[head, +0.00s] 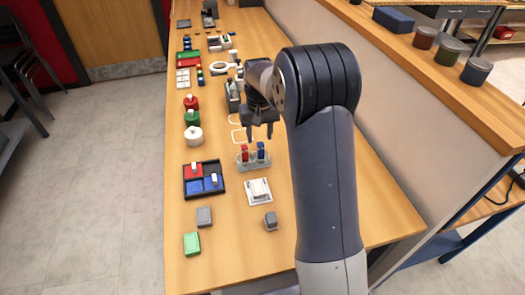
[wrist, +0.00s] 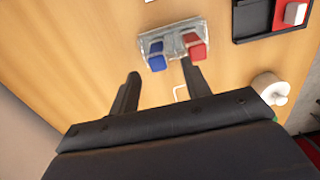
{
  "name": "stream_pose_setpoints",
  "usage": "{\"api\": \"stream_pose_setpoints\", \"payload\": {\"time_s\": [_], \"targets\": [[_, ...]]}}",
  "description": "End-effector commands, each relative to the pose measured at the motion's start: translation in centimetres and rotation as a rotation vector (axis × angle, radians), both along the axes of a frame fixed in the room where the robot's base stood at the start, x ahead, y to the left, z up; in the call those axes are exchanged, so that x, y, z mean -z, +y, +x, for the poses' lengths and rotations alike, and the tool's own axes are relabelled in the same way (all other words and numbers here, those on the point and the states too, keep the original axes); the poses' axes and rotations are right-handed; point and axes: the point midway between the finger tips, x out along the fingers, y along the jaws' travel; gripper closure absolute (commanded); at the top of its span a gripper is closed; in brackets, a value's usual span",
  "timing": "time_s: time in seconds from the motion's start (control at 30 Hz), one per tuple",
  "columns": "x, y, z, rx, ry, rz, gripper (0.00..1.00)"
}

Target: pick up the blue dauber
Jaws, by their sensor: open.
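The blue dauber (head: 261,149) stands upright in a clear rack (head: 253,166), to the right of a red dauber (head: 245,151). In the wrist view the blue dauber (wrist: 156,56) sits left of the red dauber (wrist: 194,46) in the clear rack (wrist: 174,36). My gripper (head: 260,136) is open and empty, just behind and above the rack in the head view. In the wrist view its fingertips (wrist: 160,71) point toward the rack, with the blue dauber showing in the gap between them. I see no contact with it; the right finger partly overlaps the red dauber.
A black tray (head: 221,195) with red and blue pads lies left of the rack. A white round container (head: 193,137) and green and red ones stand to the left. Bare wood lies around the rack's left side.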

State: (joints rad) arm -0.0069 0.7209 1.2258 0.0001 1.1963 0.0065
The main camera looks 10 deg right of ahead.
Motion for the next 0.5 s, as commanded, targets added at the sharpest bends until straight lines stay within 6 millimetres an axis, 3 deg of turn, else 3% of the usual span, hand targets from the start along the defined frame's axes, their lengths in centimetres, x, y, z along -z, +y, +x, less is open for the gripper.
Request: {"api": "stream_pose_setpoints", "payload": {"time_s": [0.27,0.5], "targets": [[2.4,-0.2,0.0,0.001,0.002,0.000,0.55],[5.8,-0.4,0.0,0.000,0.002,0.000,0.55]]}}
